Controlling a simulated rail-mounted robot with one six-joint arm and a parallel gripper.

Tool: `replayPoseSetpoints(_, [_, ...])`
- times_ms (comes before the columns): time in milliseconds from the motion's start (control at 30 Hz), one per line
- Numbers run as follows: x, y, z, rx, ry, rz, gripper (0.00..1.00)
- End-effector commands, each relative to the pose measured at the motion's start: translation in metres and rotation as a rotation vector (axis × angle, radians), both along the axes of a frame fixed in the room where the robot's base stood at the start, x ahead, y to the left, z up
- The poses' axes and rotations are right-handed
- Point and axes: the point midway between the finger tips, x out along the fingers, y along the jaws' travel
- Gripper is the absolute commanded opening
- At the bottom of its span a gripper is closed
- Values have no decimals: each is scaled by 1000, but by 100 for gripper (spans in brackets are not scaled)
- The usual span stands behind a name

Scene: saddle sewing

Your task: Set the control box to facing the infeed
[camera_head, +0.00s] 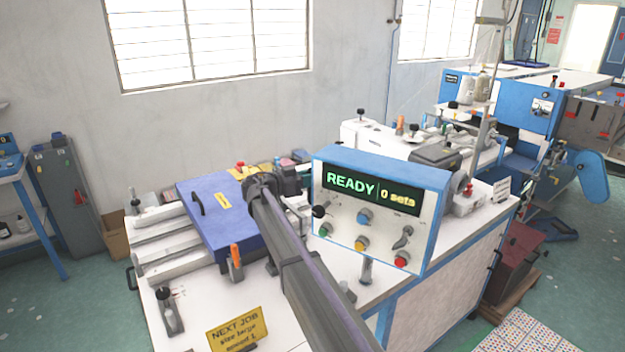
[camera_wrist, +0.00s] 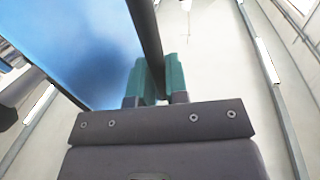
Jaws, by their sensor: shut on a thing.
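The control box (camera_head: 432,200) has a blue casing and a pale front with a display reading "READY" and "0 sets", coloured buttons and levers. It stands on a short post (camera_head: 367,268) above the white machine table, its front turned toward my head camera. My arm reaches up to the box's left side; my gripper is partly hidden there. In the wrist view, the teal fingers of my gripper (camera_wrist: 158,78) are shut on a dark bar (camera_wrist: 146,30). It runs beside a blue panel, seemingly the box's casing (camera_wrist: 75,45). The bar's attachment is not clear.
Left of the box lies a blue plate (camera_head: 217,238) with a black handle, beside pale rails. A yellow "NEXT JOB" sign (camera_head: 236,330) stands at the table's front. An orange-topped clamp (camera_head: 235,262) is near my arm. More machinery stands behind right.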

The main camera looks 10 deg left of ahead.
Motion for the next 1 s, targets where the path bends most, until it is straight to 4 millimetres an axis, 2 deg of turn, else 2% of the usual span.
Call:
replayPoseSetpoints(333, [1, 0, 0, -2, 3, 1, 0])
replayPoseSetpoints(367, [1, 0, 0, -2, 3, 1, 16])
replayPoseSetpoints(600, [1, 0, 0, -1, 2, 0, 39])
replayPoseSetpoints(867, [-1, 3, 0, -1, 1, 1, 39])
replayPoseSetpoints(1000, [-12, 21, 0, -1, 1, 2, 39])
